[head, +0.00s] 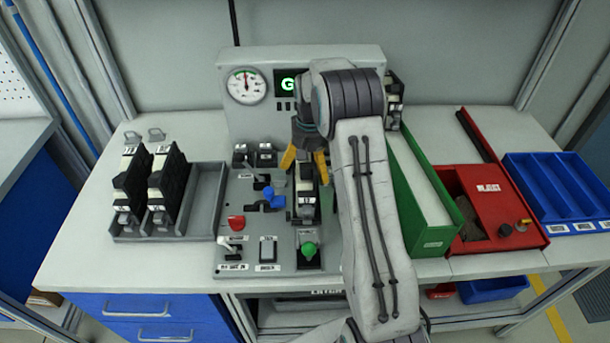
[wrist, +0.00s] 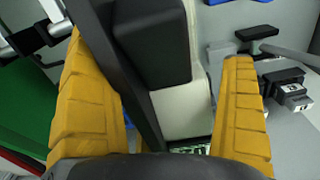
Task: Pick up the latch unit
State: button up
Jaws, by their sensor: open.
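A black and white latch unit (head: 305,197) stands on the grey control panel, below my gripper (head: 305,163). My arm hides part of the panel to its right. In the wrist view the unit (wrist: 168,70) runs between the yellow fingers of my open gripper (wrist: 160,55). A gap shows between the unit and the right finger; contact on the left finger's side cannot be told. Two similar black and white units (head: 130,185) (head: 167,187) stand in the grey tray (head: 205,200) at the left. Another similar unit (head: 394,98) is partly hidden behind my arm.
The control panel carries a gauge (head: 246,86), a blue valve handle (head: 273,199), a red knob (head: 236,223) and a green knob (head: 308,249). A green bin (head: 432,240), a red tray (head: 490,190) and a blue tray (head: 560,190) stand at the right. The tray's right slot is empty.

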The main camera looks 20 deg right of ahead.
jog(key=c, duration=1.4)
